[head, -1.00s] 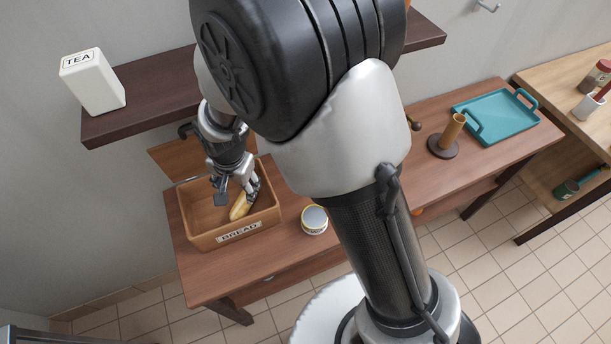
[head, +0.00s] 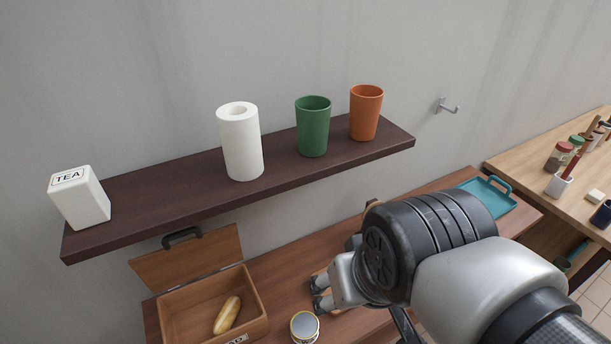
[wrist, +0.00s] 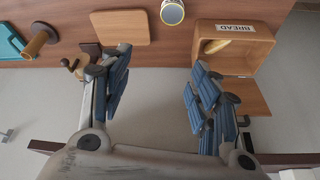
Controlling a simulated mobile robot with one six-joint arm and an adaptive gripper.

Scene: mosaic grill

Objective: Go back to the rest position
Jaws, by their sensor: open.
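My gripper (wrist: 158,72) is open and empty, its two blue-grey fingers spread wide in the wrist view. In the head view my gripper (head: 320,293) is right of the bread box, with my arm folded at the lower right hiding part of it. The wooden bread box (head: 258,318) has its lid (head: 195,262) open against the wall side. A bread loaf (head: 227,315) lies inside the box. The box (wrist: 255,70) and part of the loaf (wrist: 216,46) also show in the wrist view, beyond the right finger.
A dark shelf (head: 160,200) above the counter holds a TEA box (head: 82,203), paper roll (head: 241,145), green cup (head: 313,128) and orange cup (head: 365,112). A can (head: 304,328) stands near the bread box. A wooden board (wrist: 120,28) and teal tray (head: 480,198) lie on the counter.

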